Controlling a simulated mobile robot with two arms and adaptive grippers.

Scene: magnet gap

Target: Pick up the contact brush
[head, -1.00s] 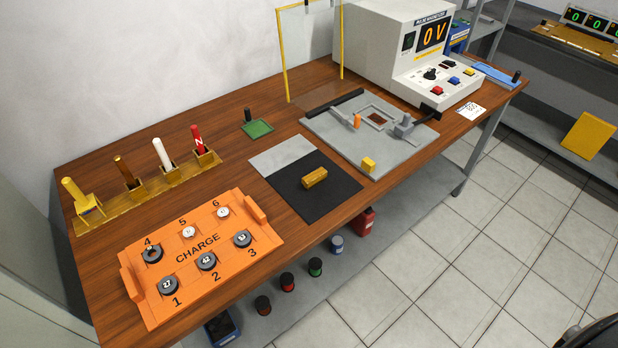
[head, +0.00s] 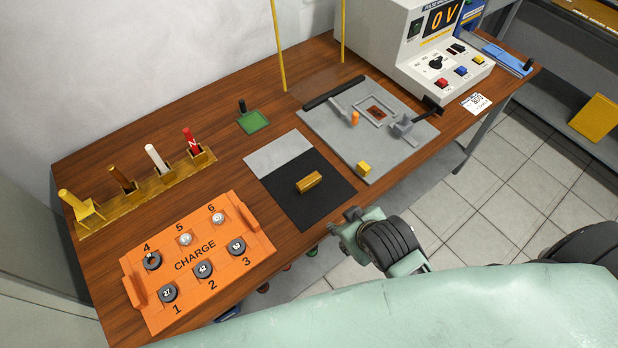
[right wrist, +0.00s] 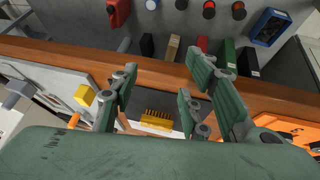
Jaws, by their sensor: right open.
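The contact brush appears to be the small golden block (head: 309,182) on the dark part of the two-tone mat (head: 325,205). In the right wrist view the brush (right wrist: 157,120) shows a row of bristles, between and beyond my open fingers. My right gripper (head: 346,228) is just off the table's front edge, to the lower right of the brush and apart from it. In the right wrist view the right gripper (right wrist: 162,75) is open and empty. My left gripper is not in view.
An orange CHARGE tray (head: 195,256) with numbered weights lies left of the mat. A grey fixture plate (head: 350,145) with a yellow block (head: 363,168) lies right of it. A rack (head: 150,186) of upright rods and a green pad (head: 253,122) stand behind. Several items sit on the lower shelf.

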